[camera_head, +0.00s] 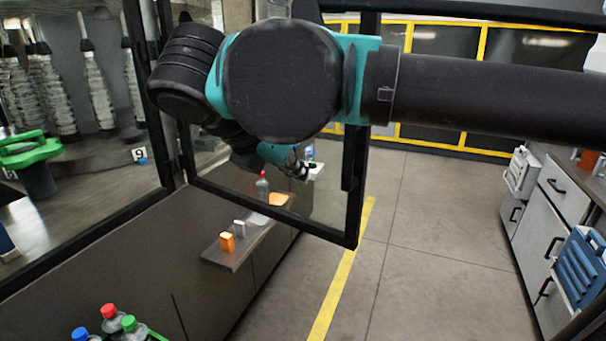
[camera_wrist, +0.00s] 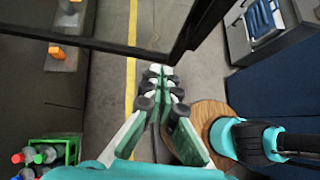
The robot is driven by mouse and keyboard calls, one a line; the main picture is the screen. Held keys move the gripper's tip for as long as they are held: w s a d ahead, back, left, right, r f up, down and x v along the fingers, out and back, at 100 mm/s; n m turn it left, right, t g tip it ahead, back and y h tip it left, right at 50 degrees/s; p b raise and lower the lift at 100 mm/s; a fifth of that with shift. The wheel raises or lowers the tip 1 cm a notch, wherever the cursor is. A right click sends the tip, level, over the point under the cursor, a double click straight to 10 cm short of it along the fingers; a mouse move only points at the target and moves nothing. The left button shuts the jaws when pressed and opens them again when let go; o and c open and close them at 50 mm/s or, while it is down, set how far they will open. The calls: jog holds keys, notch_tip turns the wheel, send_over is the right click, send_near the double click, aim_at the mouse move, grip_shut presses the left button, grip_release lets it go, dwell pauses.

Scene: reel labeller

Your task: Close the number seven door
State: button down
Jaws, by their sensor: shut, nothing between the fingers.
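A glass door with a black frame (camera_head: 354,150) stands swung open from the machine, its outer edge over the aisle. I see no number seven on it. Its frame corner also shows in the wrist view (camera_wrist: 188,45), just ahead of my gripper. My gripper (camera_wrist: 160,72) is shut and empty, its fingertips close to the lower bar of the frame; I cannot tell whether they touch. In the head view my arm crosses in front of the door and hides its upper part.
A shelf (camera_head: 232,258) with small orange and white items sits below the door. A green crate of bottles (camera_wrist: 58,150) stands at lower left. A grey cabinet (camera_head: 556,210) with a blue case (camera_head: 582,268) lines the right. The floor between is clear.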

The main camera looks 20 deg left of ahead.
aim_at(332, 187)
jog(key=x, duration=0.7)
jog(key=w+r+x, duration=0.1)
jog(key=x, duration=0.3)
jog(key=shift+d+r, duration=0.15)
jog(key=shift+d, duration=0.05)
jog(key=shift+w+d, duration=0.2)
jog(key=shift+w, duration=0.55)
